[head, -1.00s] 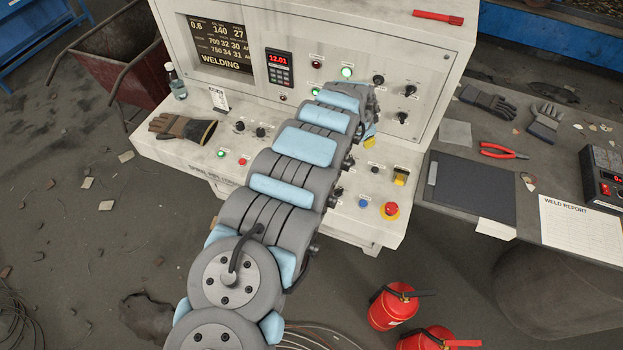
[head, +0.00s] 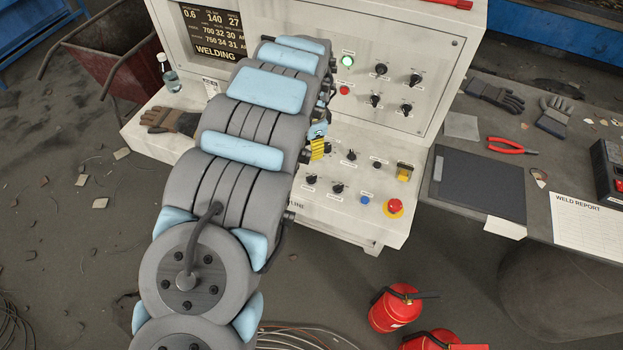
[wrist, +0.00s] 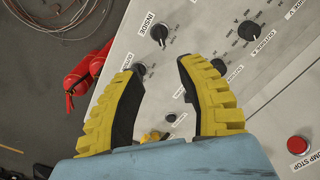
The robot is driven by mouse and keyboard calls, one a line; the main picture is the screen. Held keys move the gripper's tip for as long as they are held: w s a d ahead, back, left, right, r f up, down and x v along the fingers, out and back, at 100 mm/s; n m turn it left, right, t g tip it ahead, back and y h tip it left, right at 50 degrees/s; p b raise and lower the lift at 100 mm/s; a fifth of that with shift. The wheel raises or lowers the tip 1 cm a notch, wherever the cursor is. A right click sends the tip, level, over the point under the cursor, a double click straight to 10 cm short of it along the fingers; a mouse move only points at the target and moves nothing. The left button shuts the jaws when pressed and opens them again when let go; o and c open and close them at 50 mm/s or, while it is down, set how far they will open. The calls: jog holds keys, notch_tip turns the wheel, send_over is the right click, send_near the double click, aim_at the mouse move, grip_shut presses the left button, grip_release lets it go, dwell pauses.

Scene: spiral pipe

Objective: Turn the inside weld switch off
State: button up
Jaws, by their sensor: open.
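A black rotary knob (wrist: 160,33) beside a label starting "INSIDE" is at the top of the wrist view; the rest of its label is unreadable, as is its setting. In the head view it appears to be the front-left knob (head: 311,181) on the sloped desk. A second knob (wrist: 140,68) sits by my left fingertip, its label partly hidden. I cannot tell which is the inside weld switch. My gripper (wrist: 160,70) is open and empty above the panel, with the INSIDE knob beyond its fingertips. In the head view only a bit of yellow finger (head: 318,148) shows.
Other knobs stand close by, including one labelled for outside (wrist: 248,30). Fire extinguishers (head: 397,308) stand in front.

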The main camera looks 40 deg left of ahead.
aim_at(312, 176)
notch_tip(312, 176, down, 14)
jog(key=shift+r+b, duration=0.1)
jog(key=shift+b, duration=0.4)
dwell(0.3)
grip_shut()
